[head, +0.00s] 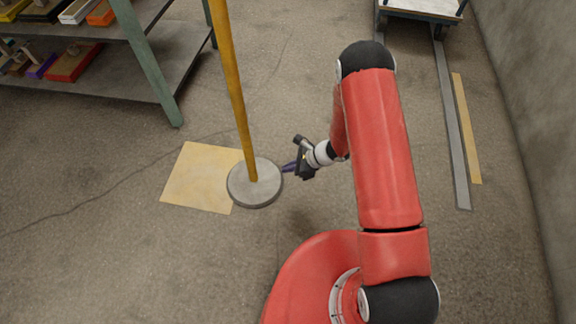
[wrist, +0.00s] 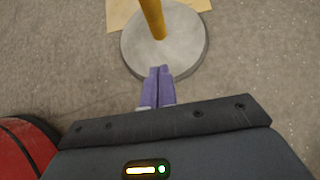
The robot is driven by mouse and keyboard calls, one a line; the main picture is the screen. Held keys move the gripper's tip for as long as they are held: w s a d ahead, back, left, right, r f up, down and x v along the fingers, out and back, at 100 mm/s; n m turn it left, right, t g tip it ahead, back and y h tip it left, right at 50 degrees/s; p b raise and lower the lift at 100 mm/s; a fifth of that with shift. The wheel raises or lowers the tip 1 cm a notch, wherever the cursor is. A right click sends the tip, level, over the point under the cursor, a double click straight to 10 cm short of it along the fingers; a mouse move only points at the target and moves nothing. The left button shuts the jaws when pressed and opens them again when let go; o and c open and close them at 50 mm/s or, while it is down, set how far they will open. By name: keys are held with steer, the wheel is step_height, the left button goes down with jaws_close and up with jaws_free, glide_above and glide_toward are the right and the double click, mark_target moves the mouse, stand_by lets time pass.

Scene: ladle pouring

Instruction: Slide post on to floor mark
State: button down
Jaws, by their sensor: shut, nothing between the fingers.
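The post is a yellow pole (head: 239,100) standing upright on a round grey base (head: 255,190). The floor mark is a pale yellow square (head: 195,178) to the left of the base in the head view. The base overlaps the mark's right edge. My gripper (head: 287,168) is just right of the base, its purple fingers pointing at it. In the wrist view the fingers (wrist: 160,72) are shut together and empty, with their tips at the near rim of the base (wrist: 185,55). I cannot tell whether they touch it. The mark (wrist: 122,12) shows behind the base.
A green-framed shelf (head: 150,70) with coloured boxes stands at the upper left. A cart (head: 425,10) is at the upper right, by a grey floor rail (head: 452,125) and a yellow strip (head: 467,130). A wall (head: 530,120) runs along the right. Floor left of the mark is clear.

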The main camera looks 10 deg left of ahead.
steer(key=x, duration=0.6)
steer(key=shift+s+f+b, duration=0.1)
steer(key=shift+b, duration=0.25)
steer(key=a, duration=0.3)
steer(key=shift+a+f, duration=0.1)
steer(key=shift+a, duration=0.6)
